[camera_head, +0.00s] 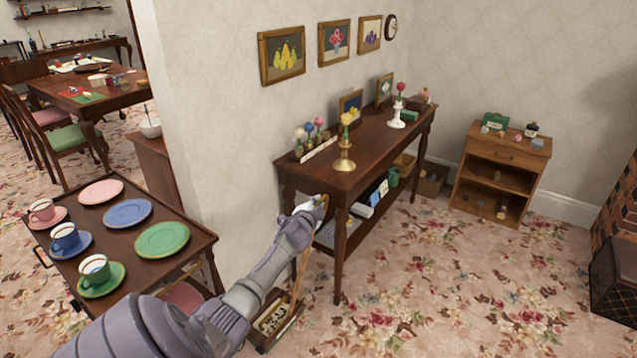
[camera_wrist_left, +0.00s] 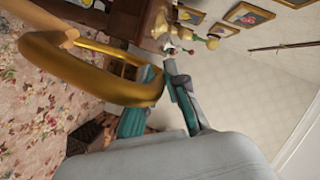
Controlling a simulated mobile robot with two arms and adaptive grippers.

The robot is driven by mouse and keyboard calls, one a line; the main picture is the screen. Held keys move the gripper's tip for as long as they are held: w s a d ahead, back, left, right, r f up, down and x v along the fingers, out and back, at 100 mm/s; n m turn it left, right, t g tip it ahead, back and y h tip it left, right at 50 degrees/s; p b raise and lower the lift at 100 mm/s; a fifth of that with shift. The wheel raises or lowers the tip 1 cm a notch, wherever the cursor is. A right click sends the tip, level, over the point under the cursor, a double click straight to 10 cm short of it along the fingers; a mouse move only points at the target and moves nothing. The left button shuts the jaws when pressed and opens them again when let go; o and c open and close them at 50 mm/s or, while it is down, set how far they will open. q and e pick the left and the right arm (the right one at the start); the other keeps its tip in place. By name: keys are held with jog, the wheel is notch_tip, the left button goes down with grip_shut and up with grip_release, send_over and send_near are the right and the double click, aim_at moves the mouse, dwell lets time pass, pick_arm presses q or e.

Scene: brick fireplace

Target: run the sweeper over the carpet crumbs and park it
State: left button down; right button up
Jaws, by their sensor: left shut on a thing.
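My left gripper (camera_head: 318,205) reaches in from the lower left, in front of the dark side table. It is shut on the handle of the carpet sweeper. In the left wrist view the sweeper's looped yellow-brown handle (camera_wrist_left: 90,80) runs to the teal fingertips (camera_wrist_left: 158,92). The sweeper's thin wooden pole slopes down to its dark box-shaped head (camera_head: 275,322) with a pale label, low beside my forearm. My arm hides part of it. Small dark specks (camera_head: 497,303) lie on the flowered carpet at the right; I cannot surely tell crumbs from pattern. My right gripper is out of view.
A side table (camera_head: 365,150) with ornaments stands against the wall. A small cabinet (camera_head: 502,170) is at the back right, a brick fireplace (camera_head: 622,205) at the right edge. A trolley (camera_head: 125,240) with cups and plates is at left. The carpet in the right foreground is largely clear.

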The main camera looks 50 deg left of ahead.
pick_arm(q)
jog(key=shift+a+r, duration=0.15)
jog(key=shift+a, duration=0.15)
jog(key=shift+r, duration=0.1)
jog(key=c, duration=1.5)
grip_release()
jog(key=shift+a, duration=0.1)
jog(key=shift+o, duration=1.4)
jog(key=shift+a+f, duration=0.15)
jog(key=shift+f, duration=0.15)
jog(key=shift+s+d, duration=0.45)
jog(key=shift+s, duration=0.05)
jog(key=v, duration=1.1)
jog(key=shift+a+r, duration=0.1)
jog(key=shift+r, duration=0.05)
jog(key=shift+w, duration=0.1)
